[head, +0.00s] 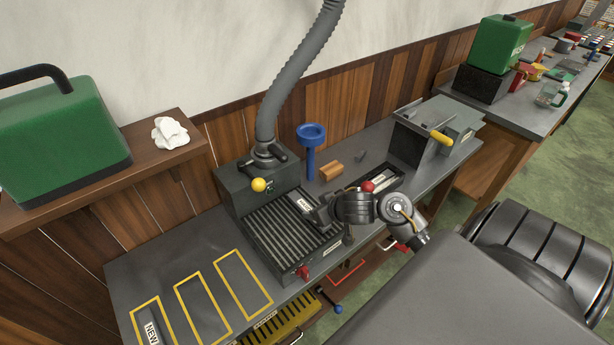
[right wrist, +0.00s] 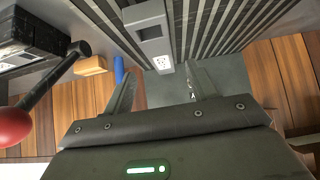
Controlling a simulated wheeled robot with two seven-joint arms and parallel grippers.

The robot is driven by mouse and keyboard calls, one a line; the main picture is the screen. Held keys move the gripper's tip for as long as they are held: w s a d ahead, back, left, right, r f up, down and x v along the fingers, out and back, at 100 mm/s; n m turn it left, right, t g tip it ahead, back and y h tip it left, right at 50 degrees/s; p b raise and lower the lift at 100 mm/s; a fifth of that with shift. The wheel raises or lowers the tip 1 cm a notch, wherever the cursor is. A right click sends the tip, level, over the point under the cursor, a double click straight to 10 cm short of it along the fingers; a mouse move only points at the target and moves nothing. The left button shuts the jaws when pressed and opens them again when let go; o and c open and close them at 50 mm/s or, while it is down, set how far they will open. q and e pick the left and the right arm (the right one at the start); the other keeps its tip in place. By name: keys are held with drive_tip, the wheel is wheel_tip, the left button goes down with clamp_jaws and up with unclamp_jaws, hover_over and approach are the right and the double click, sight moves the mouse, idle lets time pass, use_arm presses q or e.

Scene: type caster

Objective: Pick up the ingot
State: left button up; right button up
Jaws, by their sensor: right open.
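A grey bar with a white label, seemingly the ingot (head: 303,201), lies on the ribbed top of the dark machine (head: 252,228). In the right wrist view a grey block with a white label (right wrist: 150,30) shows just beyond the fingers, apparently the same ingot. My right gripper (head: 319,210) is at the right side of the ribbed top, close to the bar. In the right wrist view the right gripper (right wrist: 162,82) is open, with nothing held between its fingers. My arm partly hides the area in the head view. My left gripper is not in view.
A red knob (head: 367,186), a blue funnel (head: 311,136) and an orange-brown block (head: 331,171) stand close to the right gripper. A bar labelled NEW (head: 152,333) lies in a yellow outline on the bench's left. Two other yellow outlines are empty.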

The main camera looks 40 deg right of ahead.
sight(308, 209)
drive_tip(key=shift+b+x, duration=1)
drive_tip(key=shift+x, duration=1.35)
drive_tip(key=shift+w+a+f, duration=0.1)
drive_tip(key=shift+w+f, duration=0.25)
drive_tip(key=shift+f, duration=0.05)
drive_tip(key=shift+s+r, duration=0.1)
drive_tip(key=shift+c, duration=0.7)
clamp_jaws()
drive_tip(key=shift+r, duration=0.1)
